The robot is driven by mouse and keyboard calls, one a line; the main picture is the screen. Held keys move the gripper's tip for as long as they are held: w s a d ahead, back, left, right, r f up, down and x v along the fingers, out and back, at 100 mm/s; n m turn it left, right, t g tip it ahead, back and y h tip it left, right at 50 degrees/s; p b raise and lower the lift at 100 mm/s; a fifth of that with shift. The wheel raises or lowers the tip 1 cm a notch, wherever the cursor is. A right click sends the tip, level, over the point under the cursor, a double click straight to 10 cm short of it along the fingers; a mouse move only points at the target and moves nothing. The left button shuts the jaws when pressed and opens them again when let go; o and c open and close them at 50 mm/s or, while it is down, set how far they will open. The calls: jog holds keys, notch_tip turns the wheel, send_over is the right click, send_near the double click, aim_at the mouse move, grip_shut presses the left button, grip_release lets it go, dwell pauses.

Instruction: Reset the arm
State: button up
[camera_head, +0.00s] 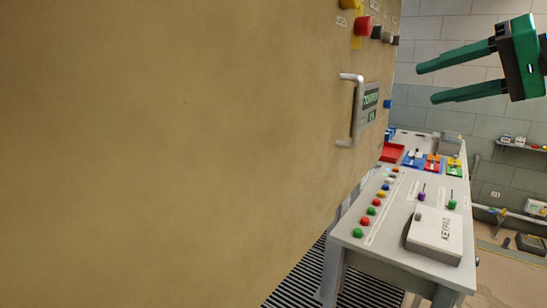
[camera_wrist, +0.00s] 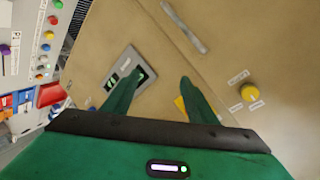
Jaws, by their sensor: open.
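My gripper (camera_head: 425,84) is at the upper right of the head view, with two green fingers spread apart and nothing between them. Its fingers point left toward the tan panel (camera_head: 180,150), clear of the grey desk. In the wrist view my gripper (camera_wrist: 152,84) shows its two fingers apart in front of the tan panel. I cannot tell the exact gap to the panel.
The tan panel fills the left, with a metal handle (camera_head: 356,110) and a red button (camera_head: 363,26) jutting out. A grey desk (camera_head: 385,255) with coloured buttons, levers and a keypad (camera_head: 436,234) stands below. A shelf (camera_head: 520,145) is on the back wall. The air around my gripper looks free.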

jog(key=s+d+f+m+g+h, duration=0.1)
jog(key=s+d+f+g+h, duration=0.2)
jog(key=s+f, duration=0.5)
jog(key=s+d+f+m+g+h, duration=0.2)
jog(key=s+f, duration=0.6)
jog(key=f, duration=1)
jog(key=s+d+f+m+g+h, duration=0.1)
jog(key=s+d+f+g+h, duration=0.2)
jog(key=s+f+g, duration=0.2)
jog(key=s+f, duration=0.3)
jog(key=f, duration=0.4)
jog(key=shift+s+d+f+h, duration=0.4)
